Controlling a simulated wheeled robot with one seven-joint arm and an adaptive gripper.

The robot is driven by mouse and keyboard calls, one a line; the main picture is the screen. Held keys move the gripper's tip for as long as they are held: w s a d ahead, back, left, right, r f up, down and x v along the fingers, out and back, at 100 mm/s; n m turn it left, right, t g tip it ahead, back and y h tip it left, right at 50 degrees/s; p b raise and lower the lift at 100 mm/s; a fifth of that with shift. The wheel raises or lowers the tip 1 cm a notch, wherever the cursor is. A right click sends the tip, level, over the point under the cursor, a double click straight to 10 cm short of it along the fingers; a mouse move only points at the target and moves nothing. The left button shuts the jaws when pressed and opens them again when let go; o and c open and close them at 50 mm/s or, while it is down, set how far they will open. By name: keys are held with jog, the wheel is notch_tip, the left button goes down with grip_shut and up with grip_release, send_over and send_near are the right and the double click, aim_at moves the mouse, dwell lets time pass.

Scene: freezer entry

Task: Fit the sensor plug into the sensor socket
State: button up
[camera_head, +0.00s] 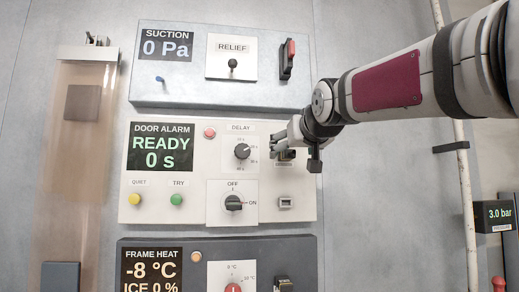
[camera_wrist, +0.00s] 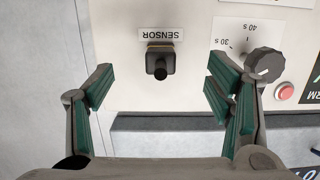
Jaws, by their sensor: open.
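A dark plug-like block (camera_wrist: 160,62) with a round stub shows in the wrist view beside the label SENSOR. I take it for the sensor plug. A thin orange-yellow edge shows along its label side; I cannot tell how deeply it sits in the socket behind it, which is hidden. My gripper (camera_wrist: 160,85) is open and empty, its green-padded fingers to either side of the block with clear gaps, touching neither side. In the head view my gripper (camera_head: 285,148) is at the right of the door alarm panel (camera_head: 200,215), covering much of the sensor spot.
The delay knob (camera_head: 242,151) and a red button (camera_head: 209,133) are left of my gripper. The off/on switch (camera_head: 233,203) and a small grey fitting (camera_head: 285,202) are below. The suction panel (camera_head: 185,92) protrudes above, with a red-handled switch (camera_head: 288,58).

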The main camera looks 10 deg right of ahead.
jog(key=shift+s+p, duration=0.3)
jog(key=shift+s, duration=1.05)
jog(key=s+r, duration=0.1)
jog(key=s, duration=1.1)
jog(key=shift+r, duration=0.35)
jog(key=s+f+g, duration=0.3)
jog(key=s+f, duration=0.3)
jog(key=f, duration=0.7)
jog(key=s+f+g, duration=0.4)
jog(key=s+f, duration=0.3)
jog(key=f, duration=0.6)
jog(key=s+f+g, duration=0.3)
jog(key=s+f, duration=0.4)
jog(key=f, duration=0.7)
jog(key=shift+g, duration=0.3)
